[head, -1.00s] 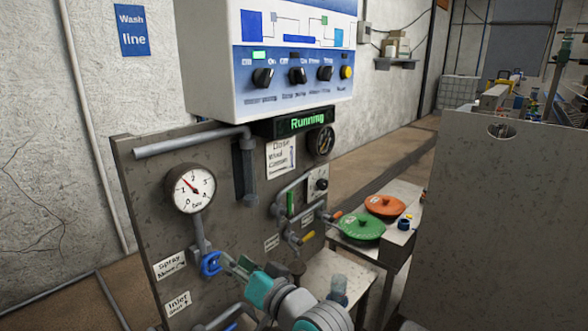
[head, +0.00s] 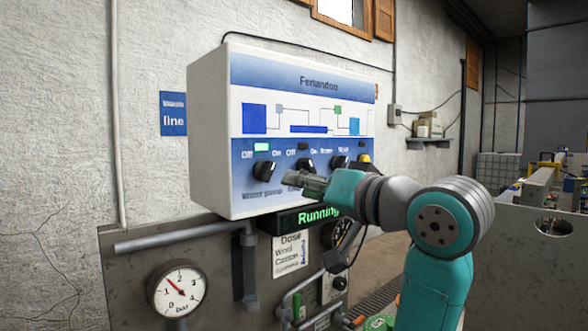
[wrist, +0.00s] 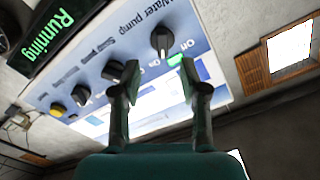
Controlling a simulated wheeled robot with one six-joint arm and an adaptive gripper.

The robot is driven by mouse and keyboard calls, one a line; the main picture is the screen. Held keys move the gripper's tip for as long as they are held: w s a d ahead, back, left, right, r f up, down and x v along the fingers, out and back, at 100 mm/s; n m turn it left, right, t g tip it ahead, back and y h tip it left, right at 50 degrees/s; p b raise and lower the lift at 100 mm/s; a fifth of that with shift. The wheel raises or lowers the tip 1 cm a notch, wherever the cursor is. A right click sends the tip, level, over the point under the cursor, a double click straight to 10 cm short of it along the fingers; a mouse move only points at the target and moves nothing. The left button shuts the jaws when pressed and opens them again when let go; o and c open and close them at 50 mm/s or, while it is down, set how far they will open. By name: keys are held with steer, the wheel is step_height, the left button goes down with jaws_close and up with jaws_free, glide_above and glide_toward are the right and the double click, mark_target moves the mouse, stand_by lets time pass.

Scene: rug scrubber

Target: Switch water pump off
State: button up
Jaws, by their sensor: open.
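The water pump knob (head: 262,168) is a black rotary switch at the left end of the control box's knob row, between Off and On marks. A green lamp (head: 262,147) is lit above it. The wrist view shows the same knob (wrist: 162,40) near the top, under its "Water pump" label, ahead of the fingertips. My gripper (head: 290,179) is in front of the panel, just right of this knob, partly covering the second knob. In the wrist view its two fingers (wrist: 160,72) are apart with nothing between them. The knob looks untouched.
Further black knobs (wrist: 114,70) and a yellow button (wrist: 57,111) continue along the panel. A display (head: 318,215) below the box reads "Running" in green. A pressure gauge (head: 178,288) and pipes are mounted lower. Open air lies before the panel's left side.

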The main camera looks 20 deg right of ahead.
mark_target(272, 168)
steer(key=x, duration=0.3)
steer(key=r+x, duration=0.1)
steer(key=x, duration=0.2)
steer(key=r+x, duration=0.1)
steer(key=x, duration=0.2)
steer(key=shift+w+d, duration=0.3)
steer(key=shift+w, duration=0.1)
jaws_close()
